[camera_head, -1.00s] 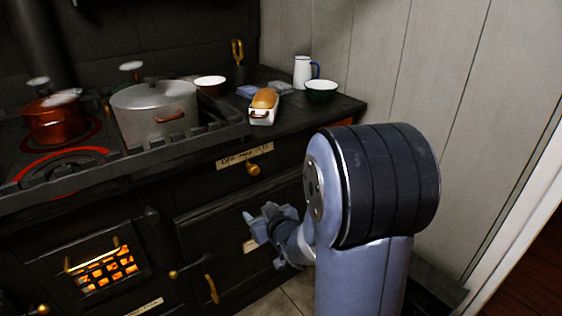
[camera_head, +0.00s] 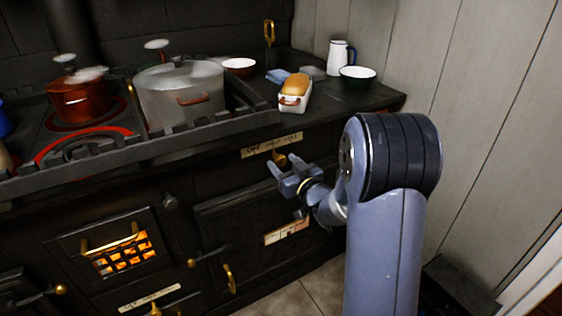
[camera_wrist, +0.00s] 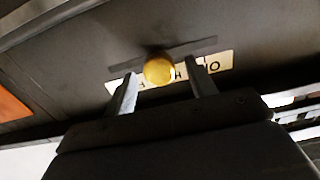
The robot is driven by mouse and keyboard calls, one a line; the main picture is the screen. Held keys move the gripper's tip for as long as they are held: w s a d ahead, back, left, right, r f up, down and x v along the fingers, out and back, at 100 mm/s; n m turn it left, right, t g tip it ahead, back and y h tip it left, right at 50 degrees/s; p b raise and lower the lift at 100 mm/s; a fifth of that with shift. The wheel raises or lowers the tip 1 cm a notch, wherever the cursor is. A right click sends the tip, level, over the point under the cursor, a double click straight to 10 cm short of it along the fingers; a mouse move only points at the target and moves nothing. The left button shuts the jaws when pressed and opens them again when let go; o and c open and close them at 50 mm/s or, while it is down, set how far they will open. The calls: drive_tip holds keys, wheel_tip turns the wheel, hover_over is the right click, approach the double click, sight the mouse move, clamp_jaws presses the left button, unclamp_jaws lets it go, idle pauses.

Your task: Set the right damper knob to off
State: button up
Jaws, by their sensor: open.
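The right damper knob (camera_head: 280,158) is a small brass knob on the black stove front, just below a pale label strip (camera_head: 272,145). In the wrist view the knob (camera_wrist: 159,70) is a round brass ball in front of the label (camera_wrist: 215,64), whose lettering is upside down and partly covered. My gripper (camera_head: 287,172) is open at the stove front, close to the knob. In the wrist view its two fingers point toward the knob, one on each side, with gaps between. I cannot tell how far the fingertips are from it in depth. The knob's pointer direction is not clear.
The stove's projecting front rail (camera_head: 120,150) runs above the knob. A grey pot (camera_head: 180,100), a copper pot (camera_head: 80,98) and a loaf in a white dish (camera_head: 294,100) stand on top. An oven door (camera_head: 245,225) lies below. A plank wall (camera_head: 440,70) bounds the right.

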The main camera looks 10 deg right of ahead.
drive_tip(key=shift+x, duration=1.2)
drive_tip(key=shift+c, duration=0.4)
clamp_jaws()
